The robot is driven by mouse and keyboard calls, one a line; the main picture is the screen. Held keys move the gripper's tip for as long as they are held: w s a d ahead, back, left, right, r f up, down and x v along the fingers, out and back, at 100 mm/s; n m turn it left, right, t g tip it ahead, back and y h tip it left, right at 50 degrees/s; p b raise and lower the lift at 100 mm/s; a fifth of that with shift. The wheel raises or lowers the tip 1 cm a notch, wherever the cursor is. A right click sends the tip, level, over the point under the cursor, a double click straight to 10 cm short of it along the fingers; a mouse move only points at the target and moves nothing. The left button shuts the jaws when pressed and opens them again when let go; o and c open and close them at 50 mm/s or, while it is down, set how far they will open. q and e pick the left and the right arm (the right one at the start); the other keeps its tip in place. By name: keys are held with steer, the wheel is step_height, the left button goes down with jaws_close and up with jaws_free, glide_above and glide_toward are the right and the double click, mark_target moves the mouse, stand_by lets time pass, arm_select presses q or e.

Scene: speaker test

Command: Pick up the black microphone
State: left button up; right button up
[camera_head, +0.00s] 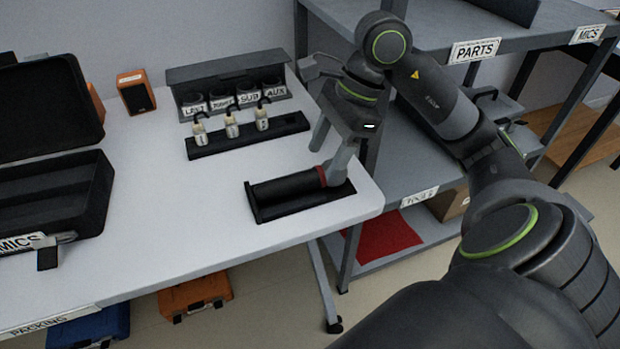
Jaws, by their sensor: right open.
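The black microphone (287,188) lies on its side in a shallow black tray (258,214) near the table's right front corner. It has a red ring near its right end. My right gripper (327,162) is at this right end, with its fingers apart. One finger hangs above and behind the microphone; the other reaches down over its right end and partly hides it. I cannot tell whether that finger touches it. My left gripper is not in view.
Behind the tray, a black strip (205,151) holds several small plugs before a labelled rack (222,72). An open black case (62,200) labelled MICS stands at left, near an orange speaker (135,92). Shelving (455,42) stands close on the right. The middle of the table (150,215) is clear.

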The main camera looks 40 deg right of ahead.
mark_target(315, 171)
steer(key=shift+w+b+x, duration=0.15)
steer(key=shift+b+x, duration=0.05)
steer(key=shift+x, duration=0.95)
steer(key=shift+w+b+x, duration=0.1)
steer(key=shift+b+x, duration=0.05)
steer(key=shift+x, duration=1.05)
steer(key=shift+a+r, duration=0.1)
steer(key=c, duration=1.1)
